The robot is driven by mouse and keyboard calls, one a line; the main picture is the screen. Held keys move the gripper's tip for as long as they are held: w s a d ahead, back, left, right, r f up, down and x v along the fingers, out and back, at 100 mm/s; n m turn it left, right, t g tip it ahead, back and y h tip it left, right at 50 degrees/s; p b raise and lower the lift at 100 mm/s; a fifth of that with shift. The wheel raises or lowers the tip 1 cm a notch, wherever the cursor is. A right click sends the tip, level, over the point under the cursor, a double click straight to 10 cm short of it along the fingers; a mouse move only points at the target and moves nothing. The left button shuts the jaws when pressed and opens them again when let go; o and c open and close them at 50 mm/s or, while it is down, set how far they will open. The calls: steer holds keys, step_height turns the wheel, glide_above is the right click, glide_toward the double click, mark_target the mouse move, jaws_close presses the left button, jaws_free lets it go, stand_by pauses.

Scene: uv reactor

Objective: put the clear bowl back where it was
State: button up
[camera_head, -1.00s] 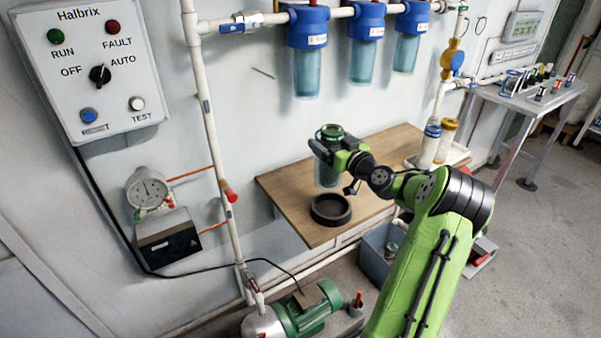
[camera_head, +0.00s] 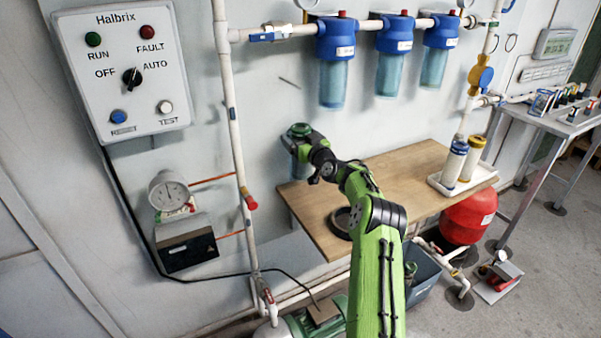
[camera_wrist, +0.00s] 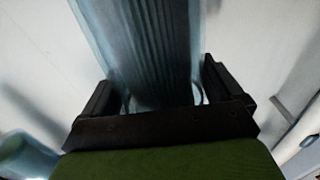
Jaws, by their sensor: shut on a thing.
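The clear bowl (camera_wrist: 150,45) is a tall, see-through bluish cylinder with ribbed lines showing in it in the wrist view. My gripper (camera_wrist: 160,98) is shut on it, with one black finger on each side. In the head view, my gripper (camera_head: 300,143) is in front of the wall, above the back left of the wooden table. The bowl (camera_head: 299,168) hangs below it, small and partly hidden by the arm. A black ring (camera_head: 339,222) lies on the table, to the right of and below the bowl, partly covered by my arm.
Three blue filter heads with clear bowls (camera_head: 334,82) hang from the white pipe above. A vertical pipe (camera_head: 236,150) stands left of my gripper. The wooden table (camera_head: 415,172) is mostly bare. A tray (camera_head: 478,178) with two cartridges stands at its right end.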

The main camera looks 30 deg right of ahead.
step_height(320, 180, down, 6)
steer(key=shift+f+b, duration=0.25)
steer(key=shift+b, duration=0.2)
steer(key=shift+f, duration=0.1)
steer(key=o, duration=1.3)
steer(key=shift+f, duration=0.1)
